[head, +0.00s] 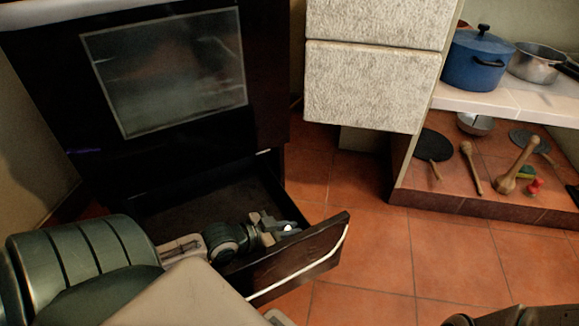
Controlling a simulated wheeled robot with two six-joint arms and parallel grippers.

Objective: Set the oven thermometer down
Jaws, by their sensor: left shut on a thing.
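My left gripper (284,228) reaches over the open drawer (310,255) below the oven, close to the inside of the drawer's front panel. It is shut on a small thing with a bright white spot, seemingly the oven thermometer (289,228). The fingers hide most of it, and its shape is too small to make out. I cannot tell whether it touches the drawer floor. My right gripper is not in view; only a dark part of my right arm shows at the bottom right edge.
The dark oven (165,75) stands above the drawer. A pale cabinet block (372,85) hangs right of it. On the right, a shelf holds a blue pot (477,60) and a steel pan (536,63), with several utensils below. The tiled floor (400,250) is clear.

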